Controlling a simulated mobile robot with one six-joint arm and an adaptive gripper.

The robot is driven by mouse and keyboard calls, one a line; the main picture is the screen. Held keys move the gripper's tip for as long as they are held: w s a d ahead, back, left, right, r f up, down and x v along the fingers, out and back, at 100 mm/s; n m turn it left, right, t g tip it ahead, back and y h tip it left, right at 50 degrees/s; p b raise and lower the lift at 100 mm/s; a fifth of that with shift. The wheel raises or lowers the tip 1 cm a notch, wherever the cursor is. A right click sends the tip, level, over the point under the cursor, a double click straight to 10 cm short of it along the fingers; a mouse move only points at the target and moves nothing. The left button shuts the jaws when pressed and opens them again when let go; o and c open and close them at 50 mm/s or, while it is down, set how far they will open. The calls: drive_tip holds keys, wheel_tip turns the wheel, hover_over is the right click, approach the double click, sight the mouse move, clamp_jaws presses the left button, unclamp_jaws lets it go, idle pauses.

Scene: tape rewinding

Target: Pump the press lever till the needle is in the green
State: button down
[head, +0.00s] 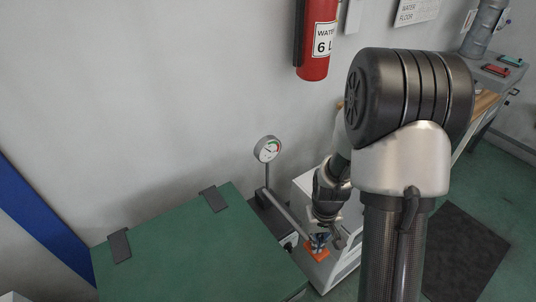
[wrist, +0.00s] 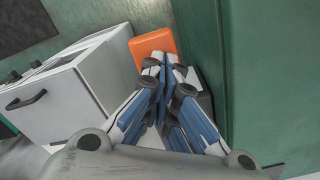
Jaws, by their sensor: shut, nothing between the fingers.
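The press has a dark base (head: 270,215) beside the green-topped bench. A round gauge (head: 268,149) stands on a post above it. Its white dial has red and green marks, but the needle is too small to read. A grey lever (head: 289,216) slopes down to the right towards my gripper (head: 319,243). My gripper (wrist: 165,62) is shut and empty, fingertips close to the pad. I cannot tell whether they touch it.
The green bench top (head: 190,255) fills the lower left, with its side close on the right in the wrist view. A white cabinet (wrist: 62,98) stands on the other side. A fire extinguisher (head: 317,38) hangs on the wall. A dark mat (head: 465,250) lies on the floor.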

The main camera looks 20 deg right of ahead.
drive_tip(key=shift+f+b, duration=0.85)
drive_tip(key=shift+f, duration=0.6)
drive_tip(key=shift+f+b, duration=0.85)
drive_tip(key=shift+f, duration=0.2)
wheel_tip(320, 180, up, 12)
drive_tip(key=p, duration=0.9)
drive_tip(key=shift+r+p, duration=0.1)
drive_tip(key=shift+p, duration=0.3)
idle(0.6)
drive_tip(key=shift+r, duration=0.1)
idle(0.3)
